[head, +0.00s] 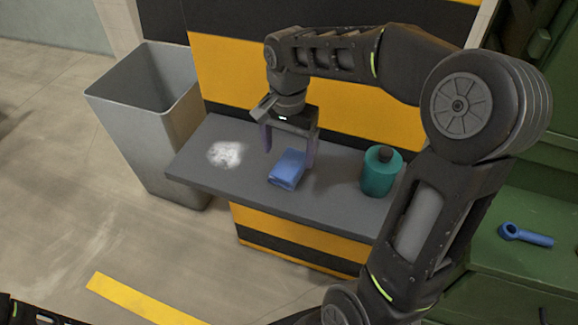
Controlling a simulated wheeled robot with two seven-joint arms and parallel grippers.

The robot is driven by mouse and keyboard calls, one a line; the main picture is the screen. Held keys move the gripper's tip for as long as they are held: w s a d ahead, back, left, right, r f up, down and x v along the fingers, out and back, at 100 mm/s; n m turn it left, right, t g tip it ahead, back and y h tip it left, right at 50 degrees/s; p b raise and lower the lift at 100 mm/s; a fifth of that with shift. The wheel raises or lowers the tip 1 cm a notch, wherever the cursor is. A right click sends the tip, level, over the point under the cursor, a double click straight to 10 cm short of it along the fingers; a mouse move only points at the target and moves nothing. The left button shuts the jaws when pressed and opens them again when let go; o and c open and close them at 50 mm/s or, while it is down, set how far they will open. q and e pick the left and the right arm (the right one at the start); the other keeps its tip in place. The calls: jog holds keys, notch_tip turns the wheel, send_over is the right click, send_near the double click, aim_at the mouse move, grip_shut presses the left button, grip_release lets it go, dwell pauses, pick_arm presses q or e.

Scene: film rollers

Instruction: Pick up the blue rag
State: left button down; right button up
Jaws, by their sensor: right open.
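The blue rag (287,169) is a small folded bundle lying on the grey shelf (330,205), near its middle. My right gripper (288,160) points down over the rag with its fingers spread. One finger is at the rag's left and back, the other at its right. The fingers appear close around the rag, but I cannot tell whether they touch it. My left gripper does not show; only a dark part of my body is at the lower left corner.
A teal bottle (379,175) with a dark cap stands right of the rag. A white powdery patch (226,154) lies on the shelf's left part. A grey open bin (150,125) stands left of the shelf. A blue tool (526,236) lies on a green surface at right.

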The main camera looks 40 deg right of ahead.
aim_at(289, 163)
notch_tip(289, 163, down, 5)
jog(key=shift+r, duration=0.1)
jog(key=shift+c, duration=0.4)
jog(key=c, duration=1.4)
